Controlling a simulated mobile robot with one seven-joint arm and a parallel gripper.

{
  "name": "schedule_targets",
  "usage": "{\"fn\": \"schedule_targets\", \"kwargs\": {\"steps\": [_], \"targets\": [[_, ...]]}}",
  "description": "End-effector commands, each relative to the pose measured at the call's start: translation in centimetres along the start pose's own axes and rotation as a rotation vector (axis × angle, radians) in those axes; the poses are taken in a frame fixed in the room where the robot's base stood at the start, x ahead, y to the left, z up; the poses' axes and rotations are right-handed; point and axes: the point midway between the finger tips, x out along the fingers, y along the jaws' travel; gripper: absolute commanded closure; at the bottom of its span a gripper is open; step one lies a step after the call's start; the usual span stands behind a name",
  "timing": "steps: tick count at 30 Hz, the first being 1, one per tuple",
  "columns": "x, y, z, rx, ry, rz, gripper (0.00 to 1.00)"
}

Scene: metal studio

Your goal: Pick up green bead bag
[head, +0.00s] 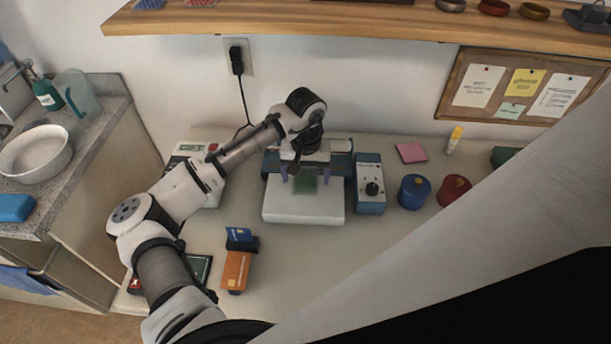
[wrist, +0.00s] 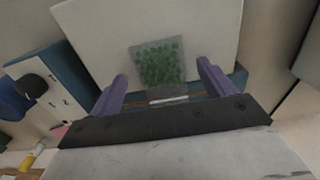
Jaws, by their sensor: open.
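The green bead bag (wrist: 158,63) is a small clear square bag of green beads. It lies flat on the white platform (wrist: 100,30) of a bench device. In the head view the bag (head: 306,184) shows at the back part of that platform (head: 303,209). My gripper (wrist: 161,80) is open, with its two purple fingers apart on either side of the bag's near end in the wrist view. In the head view my gripper (head: 305,176) is over the device, around the bag. I cannot tell whether the fingers touch the platform.
A blue control box with a black knob (head: 370,186) stands close right of the platform. Blue (head: 414,191) and red (head: 454,190) round containers stand farther right. An orange card reader (head: 236,268) lies at front left. A wooden shelf (head: 360,22) hangs above the back.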

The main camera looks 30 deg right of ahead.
Motion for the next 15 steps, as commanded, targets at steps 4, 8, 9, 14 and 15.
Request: {"fn": "schedule_targets", "kwargs": {"steps": [4, 8, 9, 14, 15], "targets": [[0.53, -0.05, -0.01, -0.001, 0.000, 0.000, 0.18], [0.54, -0.04, -0.01, -0.001, 0.001, 0.000, 0.18], [0.53, -0.04, -0.01, -0.001, 0.001, 0.000, 0.21], [0.52, -0.03, -0.02, -0.001, 0.001, 0.000, 0.42], [0.52, -0.03, -0.02, -0.001, 0.001, 0.000, 0.47]]}}
